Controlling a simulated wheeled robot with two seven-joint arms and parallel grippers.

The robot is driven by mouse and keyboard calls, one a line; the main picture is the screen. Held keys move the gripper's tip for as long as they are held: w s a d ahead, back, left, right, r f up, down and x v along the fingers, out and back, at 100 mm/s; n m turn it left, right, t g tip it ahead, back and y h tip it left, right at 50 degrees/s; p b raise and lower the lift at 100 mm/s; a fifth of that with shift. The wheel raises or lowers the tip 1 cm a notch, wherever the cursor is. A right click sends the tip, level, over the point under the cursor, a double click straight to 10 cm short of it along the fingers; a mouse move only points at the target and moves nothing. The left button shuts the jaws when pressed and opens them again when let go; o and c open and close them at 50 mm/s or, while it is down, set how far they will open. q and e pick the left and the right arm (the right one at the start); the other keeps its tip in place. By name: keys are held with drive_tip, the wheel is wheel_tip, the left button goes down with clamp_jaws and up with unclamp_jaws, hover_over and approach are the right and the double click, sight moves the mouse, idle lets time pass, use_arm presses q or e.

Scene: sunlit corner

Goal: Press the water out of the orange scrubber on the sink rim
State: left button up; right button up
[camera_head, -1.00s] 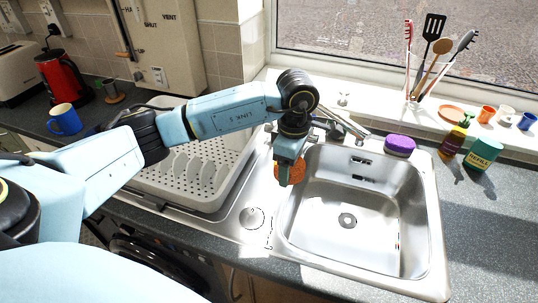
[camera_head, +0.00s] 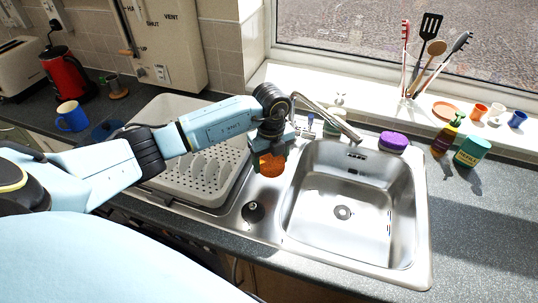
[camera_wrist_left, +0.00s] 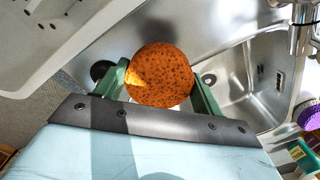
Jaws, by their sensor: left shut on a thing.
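The orange scrubber (camera_head: 271,165) is round and speckled, and it hangs below my left gripper (camera_head: 268,150) at the left rim of the sink. In the left wrist view the scrubber (camera_wrist_left: 160,76) sits between the two green fingers of my left gripper (camera_wrist_left: 160,88), which is shut on it. The steel sink (camera_head: 350,258) has its basin to the right of the scrubber. I cannot tell whether the scrubber touches the rim (camera_head: 284,205). My right gripper is not in view.
A white dish rack (camera_head: 205,192) stands left of the sink. The tap (camera_head: 335,122) rises behind the basin. A purple sponge (camera_head: 393,141) lies at the sink's back right. A teal refill bottle (camera_head: 471,151) and a dark bottle (camera_head: 446,136) stand farther right. The basin is empty.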

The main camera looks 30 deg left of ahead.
sight(269, 180)
use_arm(q)
drive_tip(key=shift+s+a+f+n, duration=0.1)
drive_tip(key=shift+a+f+n, duration=0.1)
drive_tip(key=shift+n, duration=0.7)
drive_tip(key=shift+f, duration=0.1)
wheel_tip(269, 180, down, 5)
drive_tip(key=b, duration=0.4)
drive_tip(key=shift+o, duration=1)
drive_tip(key=c, duration=0.4)
drive_tip(key=shift+o, duration=0.2)
drive_tip(key=shift+f+b, duration=0.45)
